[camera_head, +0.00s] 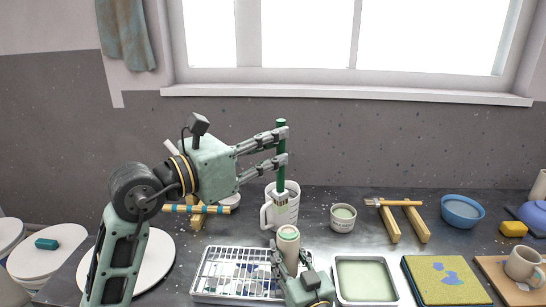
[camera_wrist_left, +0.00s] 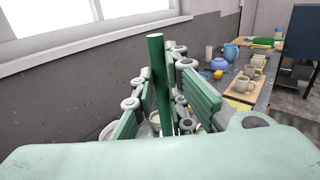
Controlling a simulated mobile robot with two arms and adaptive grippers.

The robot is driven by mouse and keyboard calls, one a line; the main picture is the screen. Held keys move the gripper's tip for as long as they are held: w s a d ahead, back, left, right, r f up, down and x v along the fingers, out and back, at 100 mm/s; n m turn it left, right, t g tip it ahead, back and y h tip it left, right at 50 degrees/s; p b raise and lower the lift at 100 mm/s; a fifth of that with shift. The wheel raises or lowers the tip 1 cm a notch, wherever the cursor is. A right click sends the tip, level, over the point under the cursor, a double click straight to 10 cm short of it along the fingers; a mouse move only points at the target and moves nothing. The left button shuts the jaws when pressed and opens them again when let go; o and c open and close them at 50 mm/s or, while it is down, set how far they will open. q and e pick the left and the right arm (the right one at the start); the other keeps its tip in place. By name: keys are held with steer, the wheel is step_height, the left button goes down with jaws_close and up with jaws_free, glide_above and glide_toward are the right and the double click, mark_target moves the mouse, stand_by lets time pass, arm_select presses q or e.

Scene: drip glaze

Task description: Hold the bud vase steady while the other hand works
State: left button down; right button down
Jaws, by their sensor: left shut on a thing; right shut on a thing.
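My left gripper (camera_head: 281,147) is shut on a brush (camera_head: 281,165) with a dark green handle, held upright. The handle also shows between the fingers in the left wrist view (camera_wrist_left: 158,85). The brush's pale lower end overlaps the white jug (camera_head: 292,208); I cannot tell whether it is in front of it or inside. The bud vase (camera_head: 288,238), pale with a green rim, stands upright just in front of the jug and below the brush. My right gripper (camera_head: 289,262) is shut on the vase, with its fingers around the lower body. The vase's base is hidden.
A wire rack over a tray (camera_head: 222,270) lies left of the vase. A tray of pale green glaze (camera_head: 336,292) lies to the right. A small tub (camera_head: 343,217), wooden bars (camera_head: 389,224) and a blue bowl (camera_head: 462,211) stand behind it. A mug (camera_head: 525,264) is far right.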

mark_target(279, 176)
arm_select(q)
steer(key=shift+f, duration=0.6)
steer(key=shift+w+d+f, duration=0.3)
steer(key=shift+d+f, duration=0.35)
steer(key=shift+w+d+f, duration=0.35)
steer(key=shift+d+f, duration=0.3)
steer(key=shift+f, duration=0.05)
steer(key=shift+w+d+f, duration=0.3)
steer(key=shift+d+f, duration=0.35)
steer(key=shift+f, duration=0.95)
steer(key=shift+a, duration=0.15)
steer(key=shift+a+r, duration=0.2)
steer(key=shift+a, duration=0.35)
steer(key=shift+d, duration=0.15)
stand_by(0.3)
